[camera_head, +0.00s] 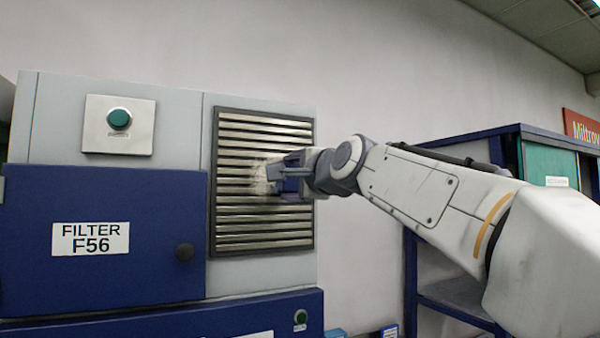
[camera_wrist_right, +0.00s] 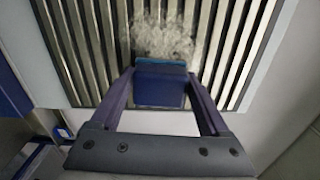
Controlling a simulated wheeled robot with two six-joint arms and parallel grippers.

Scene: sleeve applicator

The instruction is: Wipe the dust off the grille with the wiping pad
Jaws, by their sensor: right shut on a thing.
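The grille (camera_head: 265,222) is a dark-framed panel of horizontal metal slats on the front of the grey and blue cabinet. A pale, fuzzy dust patch (camera_head: 262,175) lies on its middle slats; the dust also shows in the right wrist view (camera_wrist_right: 166,38), just beyond the pad. My right gripper (camera_head: 285,178) is shut on the blue wiping pad (camera_wrist_right: 160,85), with one finger on each side of it. The pad's far edge is at the near edge of the dust. I cannot tell whether it touches the slats. My left gripper is not in view.
A blue shelf unit (camera_head: 465,150) stands at the right, behind my right arm.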

